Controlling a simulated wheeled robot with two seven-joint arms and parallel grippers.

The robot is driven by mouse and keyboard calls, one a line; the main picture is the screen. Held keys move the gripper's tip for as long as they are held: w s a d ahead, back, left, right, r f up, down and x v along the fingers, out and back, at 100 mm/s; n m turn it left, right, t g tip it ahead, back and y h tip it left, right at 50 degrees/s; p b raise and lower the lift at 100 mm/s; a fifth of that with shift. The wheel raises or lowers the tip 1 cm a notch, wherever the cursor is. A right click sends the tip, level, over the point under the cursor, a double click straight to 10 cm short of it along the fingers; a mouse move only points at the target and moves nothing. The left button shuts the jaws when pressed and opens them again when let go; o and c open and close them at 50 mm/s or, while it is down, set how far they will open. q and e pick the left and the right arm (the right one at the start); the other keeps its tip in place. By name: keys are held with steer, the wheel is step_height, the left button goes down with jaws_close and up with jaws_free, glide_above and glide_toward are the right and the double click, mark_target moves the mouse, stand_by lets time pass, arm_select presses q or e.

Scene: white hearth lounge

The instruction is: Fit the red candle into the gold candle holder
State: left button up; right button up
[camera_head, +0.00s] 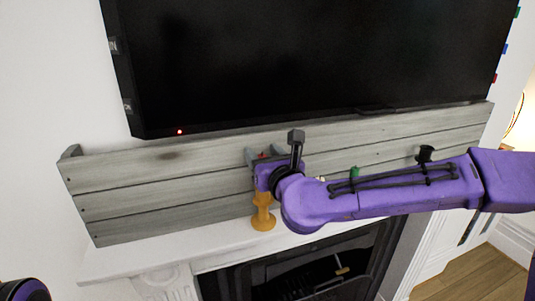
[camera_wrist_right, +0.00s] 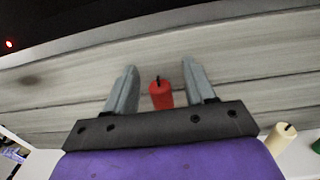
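The gold candle holder (camera_head: 263,217) stands upright on the white mantel, directly below my right gripper (camera_head: 265,153). My gripper and wrist hide its top. The red candle (camera_wrist_right: 162,95) stands between the two grey fingers of my right gripper in the wrist view (camera_wrist_right: 161,88), its dark wick showing. A gap shows on each side of it, so the fingers are open around it. In the head view only a bit of red shows between the fingers. The candle's lower end is hidden, so I cannot tell how it sits in the holder. My left gripper is not in view.
A grey plank board (camera_head: 180,185) stands behind the mantel (camera_head: 130,258), below a black television (camera_head: 320,60). A cream candle (camera_wrist_right: 281,138) and a green object (camera_head: 354,172) are to the right, close to my right arm. The mantel's left end is clear.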

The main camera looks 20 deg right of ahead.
steer(key=shift+s+a, duration=0.1)
steer(key=shift+s, duration=0.05)
steer(key=s+b, duration=0.6)
steer(key=s, duration=0.5)
steer(key=shift+s+d, duration=0.2)
steer(key=shift+d, duration=0.25)
steer(key=shift+s+r, duration=0.1)
steer(key=shift+s, duration=0.05)
